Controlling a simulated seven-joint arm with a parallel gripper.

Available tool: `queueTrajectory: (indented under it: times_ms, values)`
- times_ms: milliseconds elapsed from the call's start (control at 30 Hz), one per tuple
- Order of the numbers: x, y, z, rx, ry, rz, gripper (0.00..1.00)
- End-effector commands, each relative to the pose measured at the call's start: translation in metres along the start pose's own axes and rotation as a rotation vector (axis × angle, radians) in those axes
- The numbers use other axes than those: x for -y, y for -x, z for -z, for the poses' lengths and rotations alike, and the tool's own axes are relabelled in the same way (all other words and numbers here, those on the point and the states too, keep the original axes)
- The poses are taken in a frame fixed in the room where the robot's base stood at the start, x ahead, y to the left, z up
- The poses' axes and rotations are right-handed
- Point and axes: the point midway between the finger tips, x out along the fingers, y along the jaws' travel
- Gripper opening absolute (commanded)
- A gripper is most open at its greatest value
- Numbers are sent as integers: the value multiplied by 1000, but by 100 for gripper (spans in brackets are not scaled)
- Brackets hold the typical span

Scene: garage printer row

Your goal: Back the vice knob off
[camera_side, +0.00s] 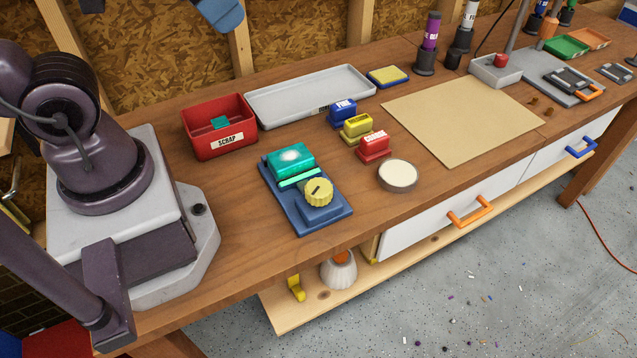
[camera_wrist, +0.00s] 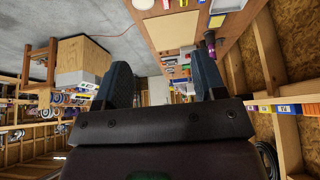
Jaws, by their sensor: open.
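The small vice has a blue base (camera_side: 335,220) and stands on the wooden bench, in the middle of the side view. Its yellow ribbed knob (camera_side: 319,192) sits at the near end, with a dark mark on its face. A teal block (camera_side: 291,160) and a light green bar (camera_side: 300,178) are behind the knob; I cannot tell whether the bar is clamped. My gripper (camera_wrist: 163,78) is open and empty in the wrist view, its two blue-grey fingers wide apart. It is well away from the vice. In the side view a blue part of my arm's end shows at the top edge.
A red scrap bin (camera_side: 219,132) holds a teal piece, beside a grey tray (camera_side: 311,95). A tan mat (camera_side: 462,118) lies flat and clear further right.

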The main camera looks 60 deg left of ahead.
Motion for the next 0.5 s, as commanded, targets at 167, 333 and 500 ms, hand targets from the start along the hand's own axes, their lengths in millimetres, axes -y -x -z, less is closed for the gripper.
queueTrajectory:
  times_ms: [167, 333, 500]
  values:
    - [2, 0, 0, 0, 8, 4, 75]
    - [11, -24, -4, 125, 37, 60, 75]
    - [14, -71, -9, 354, -155, 126, 75]
